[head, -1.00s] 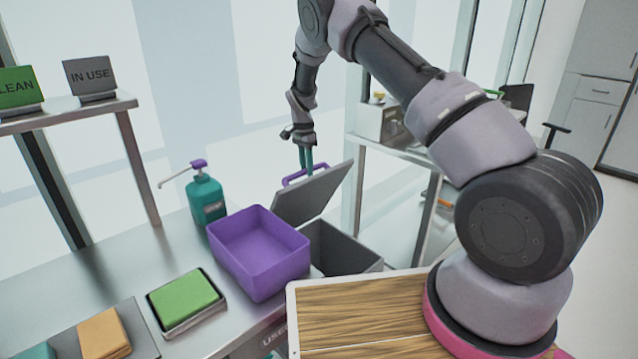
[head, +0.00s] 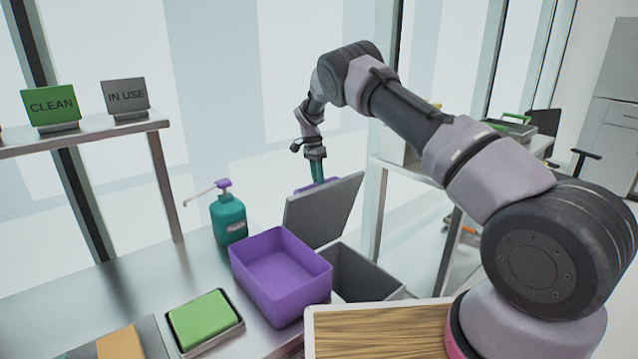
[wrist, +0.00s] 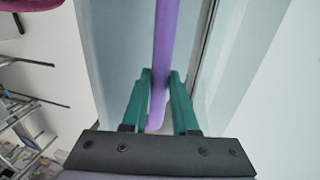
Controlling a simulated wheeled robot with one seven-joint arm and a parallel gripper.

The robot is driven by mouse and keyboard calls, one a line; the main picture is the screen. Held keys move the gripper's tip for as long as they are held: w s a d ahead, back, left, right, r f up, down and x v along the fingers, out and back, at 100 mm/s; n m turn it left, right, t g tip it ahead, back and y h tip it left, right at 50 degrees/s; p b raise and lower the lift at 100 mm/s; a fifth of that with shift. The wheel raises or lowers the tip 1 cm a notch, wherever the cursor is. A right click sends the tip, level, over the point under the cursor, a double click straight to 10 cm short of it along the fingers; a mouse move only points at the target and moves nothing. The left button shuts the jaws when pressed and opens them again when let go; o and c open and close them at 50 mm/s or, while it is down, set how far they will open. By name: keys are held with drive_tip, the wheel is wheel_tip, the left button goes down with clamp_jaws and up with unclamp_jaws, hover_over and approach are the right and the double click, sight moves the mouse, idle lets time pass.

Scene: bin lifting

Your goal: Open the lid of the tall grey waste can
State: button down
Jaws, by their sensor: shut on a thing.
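The tall grey waste can (head: 358,275) stands behind the wooden board, and its dark inside shows. Its grey lid (head: 325,212) is raised and tilted well up from the opening. A purple handle (head: 312,185) is on the lid's far side, mostly hidden by the lid in the head view. My gripper (head: 317,172) is shut on this handle. In the wrist view, its green fingers (wrist: 160,88) stand on both sides of the purple bar (wrist: 162,50).
A purple bin (head: 280,276) stands on the metal counter just left of the can. A teal pump bottle (head: 229,218) and a green sponge in a tray (head: 200,320) are further left. A shelf (head: 90,137) holds signs. A wooden board (head: 380,325) is in front.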

drive_tip(key=shift+s+a+f, duration=0.15)
drive_tip(key=shift+s+f, duration=0.05)
drive_tip(key=shift+f, duration=0.05)
drive_tip(key=c, duration=0.7)
unclamp_jaws()
drive_tip(key=shift+w, duration=0.1)
drive_tip(key=shift+r, duration=0.1)
drive_tip(key=shift+w+r, duration=0.1)
drive_tip(key=shift+r, duration=0.1)
drive_tip(key=v, duration=1)
drive_tip(key=shift+r, duration=0.15)
